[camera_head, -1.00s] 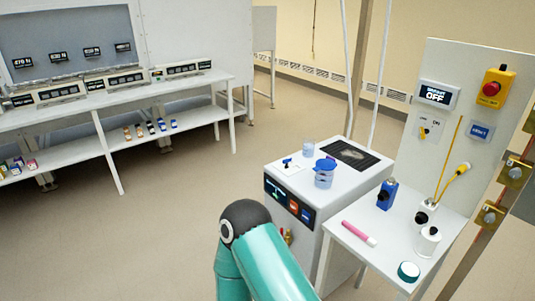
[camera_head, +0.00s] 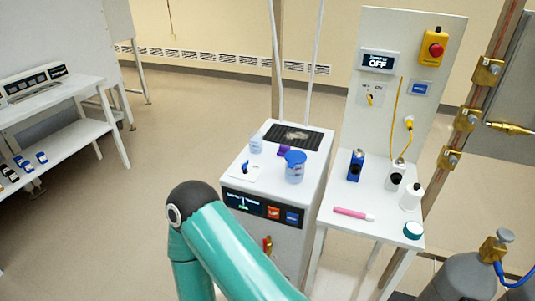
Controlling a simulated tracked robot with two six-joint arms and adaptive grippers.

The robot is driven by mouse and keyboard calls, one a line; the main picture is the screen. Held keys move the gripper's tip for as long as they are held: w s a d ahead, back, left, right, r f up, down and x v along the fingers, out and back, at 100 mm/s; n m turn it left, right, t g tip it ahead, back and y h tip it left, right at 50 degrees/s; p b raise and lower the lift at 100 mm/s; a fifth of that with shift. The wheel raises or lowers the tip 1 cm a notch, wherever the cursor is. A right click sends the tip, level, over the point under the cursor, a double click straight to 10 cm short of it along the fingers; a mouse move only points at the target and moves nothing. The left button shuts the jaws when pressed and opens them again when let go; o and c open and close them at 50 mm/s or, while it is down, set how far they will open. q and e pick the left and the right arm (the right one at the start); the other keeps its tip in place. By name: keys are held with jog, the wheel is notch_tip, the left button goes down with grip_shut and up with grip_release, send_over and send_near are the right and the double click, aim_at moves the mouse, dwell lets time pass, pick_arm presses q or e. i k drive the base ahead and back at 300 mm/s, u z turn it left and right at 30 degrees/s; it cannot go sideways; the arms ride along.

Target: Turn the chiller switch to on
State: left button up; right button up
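The switch (camera_head: 370,99) is a small yellow lever on a pale plate on the upright white panel (camera_head: 385,140), to the right of the chiller. A display (camera_head: 378,62) above it reads OFF. The lettering beside the switch is too small to read fully. The white chiller cabinet (camera_head: 262,212) has a dark front display with an orange and a blue button. A teal arm link of mine crosses the lower middle. Neither of my grippers shows in the head view.
A blue-lidded beaker (camera_head: 295,166) stands on the cabinet. A small table (camera_head: 335,228) before the panel holds a blue bottle (camera_head: 356,165), white bottles and a pink marker (camera_head: 353,214). A red emergency button (camera_head: 435,51) is at upper right. Floor at left is clear.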

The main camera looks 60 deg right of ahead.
aim_at(246, 163)
jog(key=z, duration=0.4)
jog(key=i, duration=0.9)
jog(key=z, duration=0.65)
jog(key=k, duration=0.85)
jog(key=z, duration=0.25)
jog(key=i, duration=0.9)
jog(key=u, duration=0.1)
